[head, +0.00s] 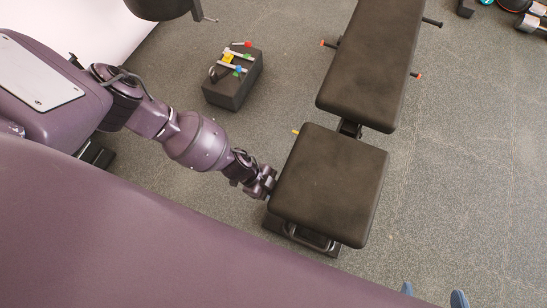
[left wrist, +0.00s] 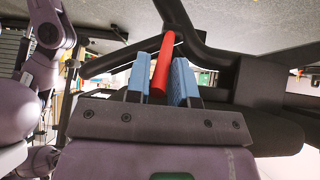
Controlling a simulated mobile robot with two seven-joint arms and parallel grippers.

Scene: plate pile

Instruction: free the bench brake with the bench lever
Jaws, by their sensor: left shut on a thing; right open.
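The black bench has a square seat (head: 328,185) and a long back pad (head: 372,55). My left gripper (head: 269,186) is at the seat's left edge in the head view, its fingers partly hidden there. In the left wrist view the blue fingers of my left gripper (left wrist: 163,84) are shut on the red bench lever (left wrist: 162,66), which meets a black frame tube at its far end. I cannot make out the bench brake. My right gripper (head: 433,294) shows only its two blue fingertips at the bottom edge, apart and empty, right of the seat.
A black block (head: 233,80) with small coloured parts on top stands on the floor left of the bench. Dumbbells (head: 532,22) lie at the top right. A dark handle (head: 310,238) sticks out below the seat's front.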

